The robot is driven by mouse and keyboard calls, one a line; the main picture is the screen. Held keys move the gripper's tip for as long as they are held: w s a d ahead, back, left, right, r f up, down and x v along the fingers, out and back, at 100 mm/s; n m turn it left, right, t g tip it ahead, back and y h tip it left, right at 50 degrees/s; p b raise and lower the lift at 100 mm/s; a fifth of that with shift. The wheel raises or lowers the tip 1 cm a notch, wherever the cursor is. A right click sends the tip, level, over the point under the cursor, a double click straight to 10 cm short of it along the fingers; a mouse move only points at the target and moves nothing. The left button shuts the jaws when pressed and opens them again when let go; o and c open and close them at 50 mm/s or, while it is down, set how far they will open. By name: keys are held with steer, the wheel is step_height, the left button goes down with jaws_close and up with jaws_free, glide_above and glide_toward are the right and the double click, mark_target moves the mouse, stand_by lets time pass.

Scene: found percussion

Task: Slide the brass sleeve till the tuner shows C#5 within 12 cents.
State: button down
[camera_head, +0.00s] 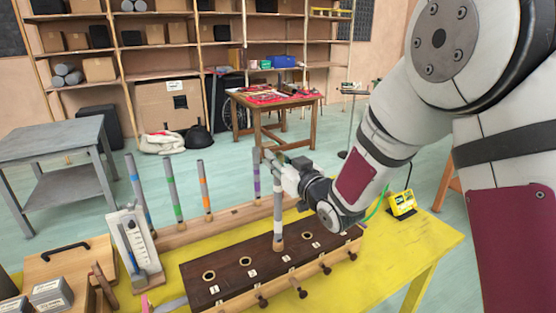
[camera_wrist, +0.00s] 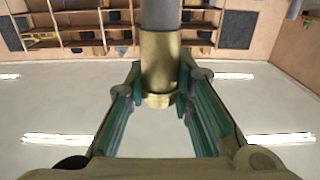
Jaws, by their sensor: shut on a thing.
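The brass sleeve (camera_wrist: 160,52) sits around a grey tube (camera_wrist: 160,14) in the wrist view, with a wider brass collar at its lower end. My gripper (camera_wrist: 160,78) has its green-padded fingers on both sides of the sleeve and is shut on it. In the head view the grey tube (camera_head: 278,205) stands upright in a dark wooden block (camera_head: 235,270), and my gripper (camera_head: 277,163) is at its upper end. The sleeve is mostly hidden there by the fingers. The yellow tuner (camera_head: 402,204) stands on the right of the yellow table; its reading is too small to tell.
Several colour-banded tubes, such as a green-banded one (camera_head: 173,188), stand in a wooden rack (camera_head: 225,220) behind the block. Wooden pegs (camera_head: 300,290) line the block's front.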

steer(key=shift+r, duration=0.45)
stand_by(0.4)
steer(key=c, duration=1.3)
jaws_free()
